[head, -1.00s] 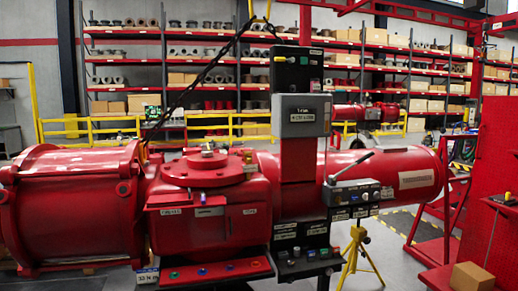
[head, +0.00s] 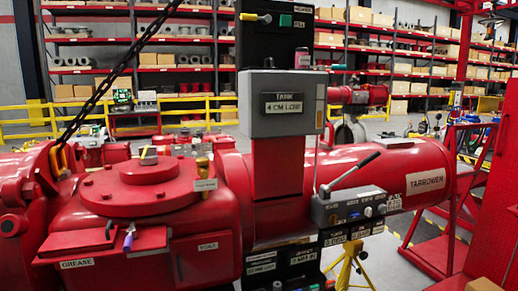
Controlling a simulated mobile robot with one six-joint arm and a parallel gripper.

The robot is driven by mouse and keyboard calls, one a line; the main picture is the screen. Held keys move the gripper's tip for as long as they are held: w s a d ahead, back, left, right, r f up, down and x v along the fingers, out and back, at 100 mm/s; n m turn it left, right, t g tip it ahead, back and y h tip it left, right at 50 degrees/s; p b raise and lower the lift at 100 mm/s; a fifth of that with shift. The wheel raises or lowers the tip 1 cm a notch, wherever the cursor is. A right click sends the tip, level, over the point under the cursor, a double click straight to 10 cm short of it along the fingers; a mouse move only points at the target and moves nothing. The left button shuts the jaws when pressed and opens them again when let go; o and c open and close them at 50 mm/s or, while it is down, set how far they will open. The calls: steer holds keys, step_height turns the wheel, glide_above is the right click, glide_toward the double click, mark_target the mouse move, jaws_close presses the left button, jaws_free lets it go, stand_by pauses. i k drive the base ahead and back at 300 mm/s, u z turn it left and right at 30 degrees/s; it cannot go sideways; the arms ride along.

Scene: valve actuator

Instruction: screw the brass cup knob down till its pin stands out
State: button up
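A small brass-coloured piece (head: 203,164) stands upright on the right side of the red actuator housing (head: 205,228), above a small pale label. It looks like the brass cup knob, but it is too small to be sure. I cannot make out a pin on it. The housing carries a round red top cover (head: 140,188) with a grey square stub (head: 148,155) on it. My gripper is not in view.
A grey box reading "TANK 4 CM LOW" (head: 281,103) stands on a red post right of the housing. A valve block with a long lever (head: 350,174) sits further right. A chain (head: 120,70) slants down at the left. Shelves and a yellow rail are behind.

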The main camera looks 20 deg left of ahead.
mark_target(201, 161)
steer(key=u, duration=0.55)
steer(key=i, duration=1)
steer(key=u, duration=0.85)
